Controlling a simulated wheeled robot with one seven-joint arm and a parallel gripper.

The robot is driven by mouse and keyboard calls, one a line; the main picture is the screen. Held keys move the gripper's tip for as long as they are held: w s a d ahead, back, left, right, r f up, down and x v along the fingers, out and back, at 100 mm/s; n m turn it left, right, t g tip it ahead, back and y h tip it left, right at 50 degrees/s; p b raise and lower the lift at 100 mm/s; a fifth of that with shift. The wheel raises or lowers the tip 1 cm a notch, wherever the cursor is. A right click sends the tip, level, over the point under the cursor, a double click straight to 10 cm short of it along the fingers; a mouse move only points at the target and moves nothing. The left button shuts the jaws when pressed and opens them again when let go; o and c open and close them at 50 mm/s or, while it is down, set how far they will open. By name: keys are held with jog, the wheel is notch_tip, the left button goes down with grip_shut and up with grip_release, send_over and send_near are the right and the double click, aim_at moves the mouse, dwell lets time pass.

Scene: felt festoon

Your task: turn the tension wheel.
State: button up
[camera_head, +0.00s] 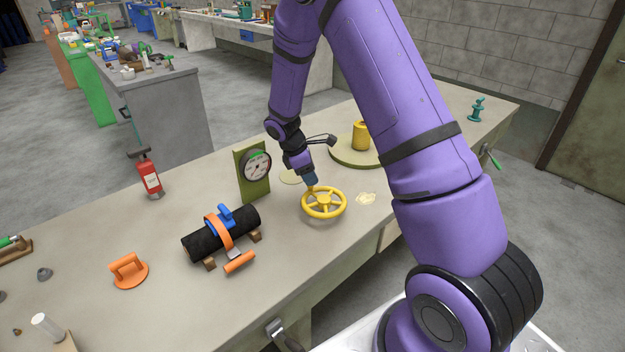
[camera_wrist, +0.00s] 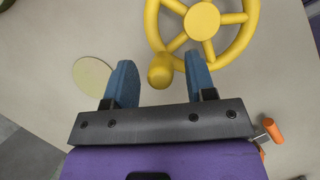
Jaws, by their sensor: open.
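The tension wheel (camera_head: 324,203) is a yellow spoked handwheel lying flat above the bench. It also shows at the top of the wrist view (camera_wrist: 203,20). Its round yellow knob (camera_wrist: 160,72) sticks out at the rim. My gripper (camera_head: 312,182) points down at the far left side of the wheel's rim. In the wrist view the two blue fingers (camera_wrist: 160,76) are apart, with the knob between their tips. The wheel's shaft is hidden.
A green stand with a round gauge (camera_head: 257,164) stands left of my gripper. A black roll with an orange strap (camera_head: 222,234) lies nearer on the bench (camera_head: 180,320). A yellow cylinder (camera_head: 361,136) on a round green base is behind. A pale patch (camera_head: 366,198) lies right of the wheel.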

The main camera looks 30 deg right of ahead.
jog(key=shift+x, duration=1.3)
jog(key=shift+c, duration=0.3)
grip_shut()
jog(key=shift+d, duration=0.15)
